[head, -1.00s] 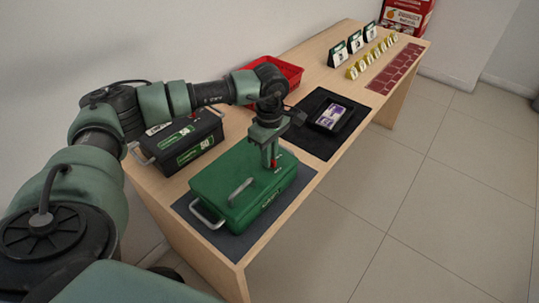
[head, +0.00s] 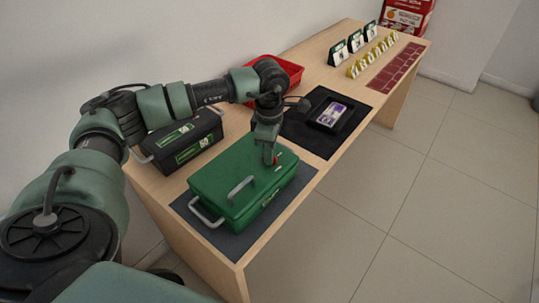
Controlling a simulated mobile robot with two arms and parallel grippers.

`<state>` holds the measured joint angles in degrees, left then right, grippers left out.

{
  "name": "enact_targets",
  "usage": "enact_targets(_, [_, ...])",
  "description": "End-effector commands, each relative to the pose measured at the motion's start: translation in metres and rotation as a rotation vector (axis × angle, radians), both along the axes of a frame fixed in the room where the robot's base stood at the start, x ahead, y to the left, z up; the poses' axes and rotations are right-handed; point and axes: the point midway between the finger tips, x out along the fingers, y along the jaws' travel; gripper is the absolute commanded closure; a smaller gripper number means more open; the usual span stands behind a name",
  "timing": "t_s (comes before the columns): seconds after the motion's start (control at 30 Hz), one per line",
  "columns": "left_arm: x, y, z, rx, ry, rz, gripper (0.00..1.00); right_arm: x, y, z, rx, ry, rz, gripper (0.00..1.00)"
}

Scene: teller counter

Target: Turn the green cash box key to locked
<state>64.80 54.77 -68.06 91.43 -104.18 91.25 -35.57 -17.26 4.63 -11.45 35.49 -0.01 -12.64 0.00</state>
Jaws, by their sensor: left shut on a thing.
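The green cash box (head: 222,184) sits shut on a dark mat near the front end of the counter, with a grey handle on its lid. My left gripper (head: 269,160) points down at the far right part of the lid and is shut on the key. My right gripper is not in view.
A black cash box (head: 184,143) stands behind, close under my left arm. A black mat (head: 303,143) holds a dark tray (head: 341,114). Small stands and yellow markers (head: 375,55) are at the far end.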

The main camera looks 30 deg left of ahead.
Motion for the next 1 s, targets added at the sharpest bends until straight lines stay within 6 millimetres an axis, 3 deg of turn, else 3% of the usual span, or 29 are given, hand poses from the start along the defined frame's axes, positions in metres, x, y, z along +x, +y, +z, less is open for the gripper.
enact_targets(1.0, [0.001, 0.000, 0.001, 0.000, -0.002, 0.928, 1.00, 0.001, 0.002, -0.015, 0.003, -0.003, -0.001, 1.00])
